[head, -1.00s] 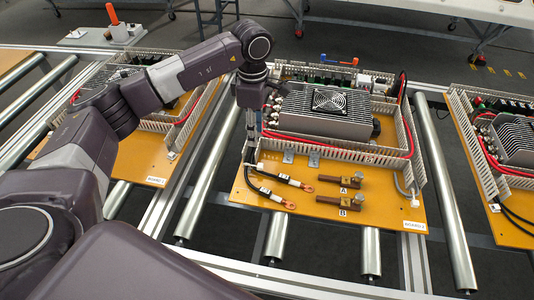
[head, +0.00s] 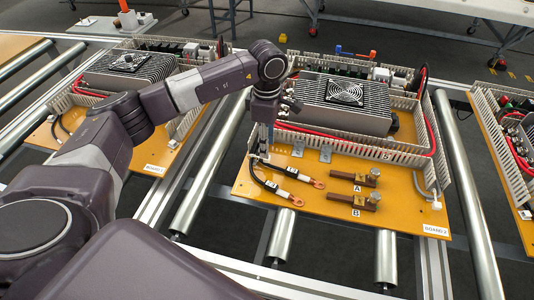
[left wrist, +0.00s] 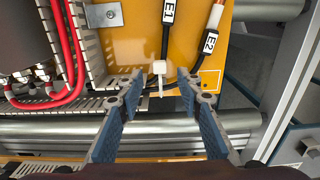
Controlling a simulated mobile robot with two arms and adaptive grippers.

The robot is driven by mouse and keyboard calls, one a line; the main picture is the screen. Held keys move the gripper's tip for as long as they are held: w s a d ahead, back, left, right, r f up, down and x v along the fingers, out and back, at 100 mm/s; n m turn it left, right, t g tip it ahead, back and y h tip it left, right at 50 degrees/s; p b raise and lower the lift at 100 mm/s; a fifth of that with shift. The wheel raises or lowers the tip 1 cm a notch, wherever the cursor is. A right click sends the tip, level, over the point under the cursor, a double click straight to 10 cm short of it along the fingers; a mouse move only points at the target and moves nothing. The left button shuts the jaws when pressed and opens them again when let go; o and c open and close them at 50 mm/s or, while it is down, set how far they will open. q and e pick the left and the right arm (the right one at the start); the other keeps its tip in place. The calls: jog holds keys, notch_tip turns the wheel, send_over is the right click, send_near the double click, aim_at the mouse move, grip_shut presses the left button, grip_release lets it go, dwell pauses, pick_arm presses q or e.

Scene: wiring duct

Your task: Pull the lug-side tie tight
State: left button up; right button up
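Two black cables labelled E1 (left wrist: 168,12) and E2 (left wrist: 211,40) lie at the edge of the orange board (head: 330,238). Their copper lugs (head: 297,201) rest near blocks A (head: 368,178) and B (head: 368,202). A small white tie (left wrist: 159,68) sits by the cables in the left wrist view; its thin tail points down between my fingers. My left gripper (left wrist: 160,108) is open, one blue-padded finger on each side of the tail, with visible gaps. In the head view the left gripper (head: 264,148) hangs over the board's left edge. My right gripper is not in view.
A slotted wiring duct (left wrist: 88,45) and red cables (left wrist: 70,50) stand close left of the gripper in the wrist view. A finned power unit (head: 345,103) sits behind on the board. Metal rollers (head: 282,235) run below the board.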

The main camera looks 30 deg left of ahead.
pick_arm(q)
jog(key=shift+f+p, duration=0.3)
jog(key=shift+f, duration=2.05)
jog(key=shift+c, duration=0.3)
grip_shut()
